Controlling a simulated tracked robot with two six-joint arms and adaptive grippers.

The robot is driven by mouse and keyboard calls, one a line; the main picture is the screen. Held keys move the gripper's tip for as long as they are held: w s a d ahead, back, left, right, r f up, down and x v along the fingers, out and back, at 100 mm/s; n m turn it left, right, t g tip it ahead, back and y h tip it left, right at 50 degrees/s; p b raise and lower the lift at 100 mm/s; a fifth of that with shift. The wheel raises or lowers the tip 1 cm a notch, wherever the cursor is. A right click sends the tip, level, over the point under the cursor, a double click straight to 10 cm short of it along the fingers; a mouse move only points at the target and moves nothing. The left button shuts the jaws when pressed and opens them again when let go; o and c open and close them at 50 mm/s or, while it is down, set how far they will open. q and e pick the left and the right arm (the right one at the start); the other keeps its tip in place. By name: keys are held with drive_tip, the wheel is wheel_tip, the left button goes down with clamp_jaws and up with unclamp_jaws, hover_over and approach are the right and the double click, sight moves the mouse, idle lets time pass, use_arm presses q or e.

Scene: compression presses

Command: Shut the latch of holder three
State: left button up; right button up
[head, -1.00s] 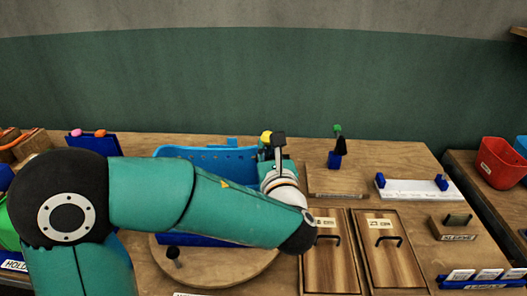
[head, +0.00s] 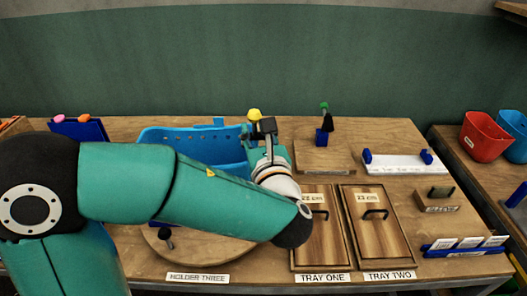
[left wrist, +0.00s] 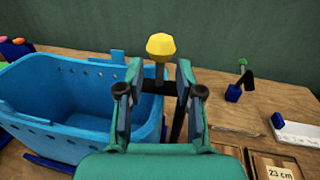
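Holder three has a round wooden base (head: 205,249), a light blue perforated tub (head: 165,142) and a yellow-knobbed latch (head: 255,114) at the tub's right side. The latch knob stands upright. My left gripper (left wrist: 158,72) is open, its fingers either side of the knob's stem, with the yellow knob (left wrist: 162,46) just beyond the fingertips. Gaps show beside the stem, so I see no grip on it. In the head view my left arm hides the front of the tub and much of the gripper. My right gripper is not in view.
A green-knobbed lever (head: 324,122) stands on a wooden block to the right. Tray one (head: 320,240) and tray two (head: 380,235) lie in front of it. A white strip (head: 400,164) and red bin (head: 483,138) are farther right. A black-knobbed peg (head: 165,236) stands on the base's front.

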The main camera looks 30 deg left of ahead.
use_arm(q)
drive_tip(key=v, duration=0.8)
drive_tip(key=shift+s+d, duration=0.2)
drive_tip(key=shift+s, duration=0.1)
drive_tip(key=shift+r, duration=0.1)
